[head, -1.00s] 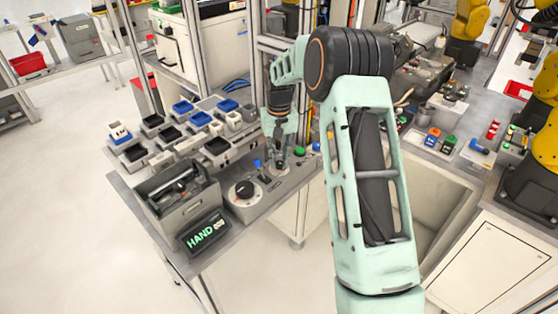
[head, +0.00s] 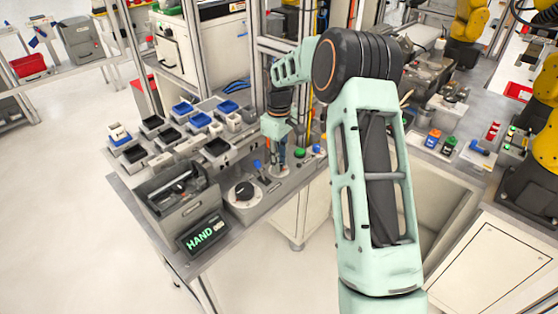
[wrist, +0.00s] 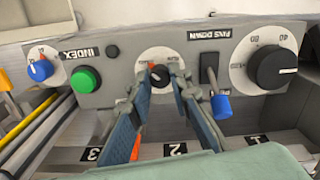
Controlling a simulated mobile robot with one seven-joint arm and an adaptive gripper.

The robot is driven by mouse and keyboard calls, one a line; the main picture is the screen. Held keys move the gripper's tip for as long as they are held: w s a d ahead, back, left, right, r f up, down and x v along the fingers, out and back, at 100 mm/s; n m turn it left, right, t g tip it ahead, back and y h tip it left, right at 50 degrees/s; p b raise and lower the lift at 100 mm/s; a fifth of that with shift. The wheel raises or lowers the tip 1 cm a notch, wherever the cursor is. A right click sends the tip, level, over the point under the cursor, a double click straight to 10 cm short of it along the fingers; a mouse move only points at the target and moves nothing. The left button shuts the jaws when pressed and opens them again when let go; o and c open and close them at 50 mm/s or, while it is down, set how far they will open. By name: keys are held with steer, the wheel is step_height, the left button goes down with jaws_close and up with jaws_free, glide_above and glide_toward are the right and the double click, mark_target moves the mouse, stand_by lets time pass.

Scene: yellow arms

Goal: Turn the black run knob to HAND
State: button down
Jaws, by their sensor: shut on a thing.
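The black run knob (wrist: 160,76) sits on a round white plate in the middle of the grey panel (wrist: 130,52) in the wrist view, with an orange mark by its top. My gripper (wrist: 161,70) is shut on this knob, one finger on each side. In the head view my gripper (head: 279,166) points down at the panel, and its fingers mostly hide the knob. The small lettering around the knob is too small to read surely. A display (head: 203,233) at the front left of the bench reads HAND in green.
Beside the knob in the wrist view are a blue-tipped lever (wrist: 220,104), a large black dial (wrist: 272,67), a green button (wrist: 85,79) and a blue knob (wrist: 40,70). A grey bin (head: 160,207) and several small trays stand left of my gripper.

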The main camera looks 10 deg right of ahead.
steer(key=shift+w, duration=0.1)
stand_by(0.3)
steer(key=c, duration=1.8)
jaws_free()
steer(key=shift+o, duration=0.2)
steer(key=shift+r, duration=0.1)
step_height(320, 180, up, 12)
